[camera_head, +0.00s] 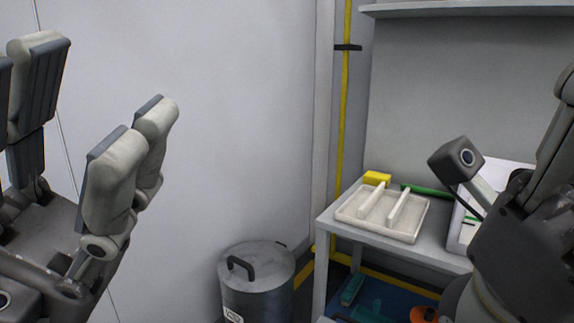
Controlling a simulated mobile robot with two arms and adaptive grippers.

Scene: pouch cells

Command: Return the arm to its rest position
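My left gripper (88,95) is raised at the left side of the head view. Its pale-padded fingers point up and stand apart, with nothing visible between them. The left-hand part of it is cut off by the picture edge. My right arm's end (520,245) is at the right edge, in front of the table. A small box-shaped part with a round face sticks out from it. The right fingers are cut off or turned away, so I cannot see whether they hold anything.
A grey table (331,222) stands in the corner with a cream divided tray (408,234), a yellow block (376,178) and a green item (427,191). A white tray or bin (512,168) is partly behind my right arm. A lidded metal bin (257,285) stands by the wall.

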